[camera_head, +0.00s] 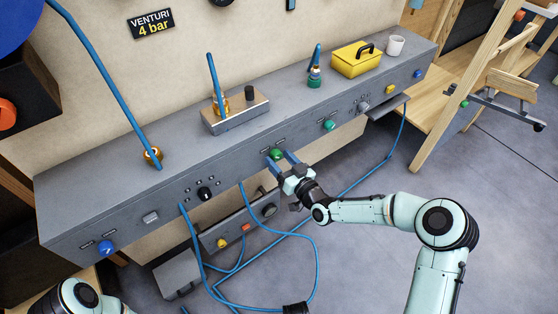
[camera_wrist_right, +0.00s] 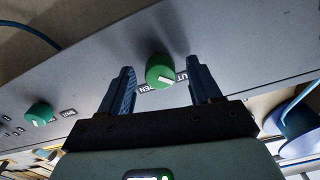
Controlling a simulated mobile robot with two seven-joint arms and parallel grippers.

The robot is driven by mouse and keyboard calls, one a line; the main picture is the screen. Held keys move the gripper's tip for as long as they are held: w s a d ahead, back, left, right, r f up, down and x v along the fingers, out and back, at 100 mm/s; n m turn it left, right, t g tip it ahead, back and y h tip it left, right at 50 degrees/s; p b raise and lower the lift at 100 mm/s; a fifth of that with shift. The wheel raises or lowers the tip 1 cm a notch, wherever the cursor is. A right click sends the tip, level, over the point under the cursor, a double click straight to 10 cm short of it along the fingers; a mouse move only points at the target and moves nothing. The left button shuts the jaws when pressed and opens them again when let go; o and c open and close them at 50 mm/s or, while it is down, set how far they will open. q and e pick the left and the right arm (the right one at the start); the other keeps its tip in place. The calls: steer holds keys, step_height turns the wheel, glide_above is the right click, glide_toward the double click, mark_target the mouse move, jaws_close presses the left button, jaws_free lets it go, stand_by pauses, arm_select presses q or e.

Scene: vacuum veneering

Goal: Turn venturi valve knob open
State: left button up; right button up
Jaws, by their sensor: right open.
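A round green valve knob (camera_head: 277,154) with a white pointer mark sits on the front face of the grey bench panel. In the right wrist view the knob (camera_wrist_right: 160,71) shows between my finger pads, and a partly covered label beside it seems to read SHUT and OPEN. My right gripper (camera_head: 281,162) is open, its two blue fingers on either side of the knob. In the right wrist view gaps show between the knob and both fingers.
A second green knob (camera_head: 329,125) lies to the right along the panel, and a black knob (camera_head: 205,194) to the left. Blue hoses (camera_head: 316,262) hang and loop below the panel. A VENTURI 4 bar sign (camera_head: 152,24) is on the wall.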

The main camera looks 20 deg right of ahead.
arm_select(q)
steer(key=shift+s+f, duration=0.15)
steer(key=shift+s, duration=0.1)
arm_select(e)
steer(key=shift+w+a, duration=0.1)
steer(key=shift+w, duration=0.3)
steer(key=c, duration=1)
steer(key=shift+c, duration=0.2)
